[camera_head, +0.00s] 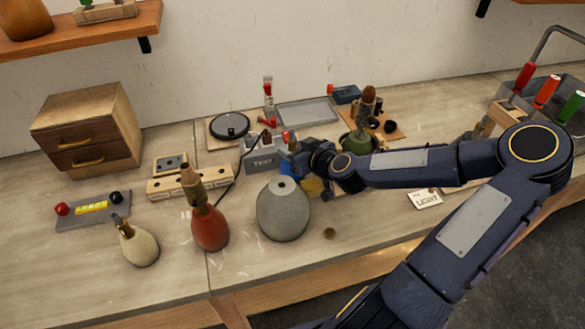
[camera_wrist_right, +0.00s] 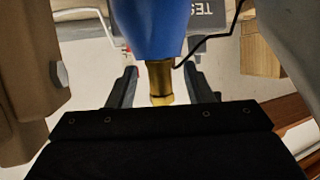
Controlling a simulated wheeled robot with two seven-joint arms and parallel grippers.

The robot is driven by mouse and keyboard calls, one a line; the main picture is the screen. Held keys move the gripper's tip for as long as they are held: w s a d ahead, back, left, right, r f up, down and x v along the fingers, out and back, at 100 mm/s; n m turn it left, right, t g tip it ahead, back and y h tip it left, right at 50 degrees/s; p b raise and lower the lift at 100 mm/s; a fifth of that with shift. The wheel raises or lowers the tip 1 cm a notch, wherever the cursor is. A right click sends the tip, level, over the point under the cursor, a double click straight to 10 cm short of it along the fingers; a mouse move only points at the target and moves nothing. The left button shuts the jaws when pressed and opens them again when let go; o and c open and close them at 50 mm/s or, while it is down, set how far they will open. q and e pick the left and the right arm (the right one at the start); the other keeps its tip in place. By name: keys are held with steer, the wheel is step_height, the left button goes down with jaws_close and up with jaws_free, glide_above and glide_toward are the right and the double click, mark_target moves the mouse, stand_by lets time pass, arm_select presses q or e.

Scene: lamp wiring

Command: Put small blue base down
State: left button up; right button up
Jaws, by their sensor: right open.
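The small blue base (camera_head: 287,170) shows in the head view in front of the grey TEST box (camera_head: 262,155), mostly hidden by my right gripper (camera_head: 303,160). In the right wrist view the blue base (camera_wrist_right: 150,28) is large at the top, with its brass neck (camera_wrist_right: 159,78) pointing toward my palm. The open fingers of my right gripper (camera_wrist_right: 161,86) stand on either side of the neck, with gaps showing. The base's contact with the table is hidden. My left gripper is not in view.
A grey rounded base (camera_head: 283,212) stands close in front. A red base (camera_head: 209,228) and a cream base (camera_head: 138,246) are further left. A green base (camera_head: 357,143) is behind my right arm. A black cable (camera_head: 231,185) runs from the TEST box.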

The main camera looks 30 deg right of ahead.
steer(key=shift+w+a+f, duration=0.1)
steer(key=shift+w+f, duration=0.15)
steer(key=shift+w, duration=0.45)
steer(key=shift+c, duration=0.5)
jaws_close()
steer(key=shift+r, duration=0.1)
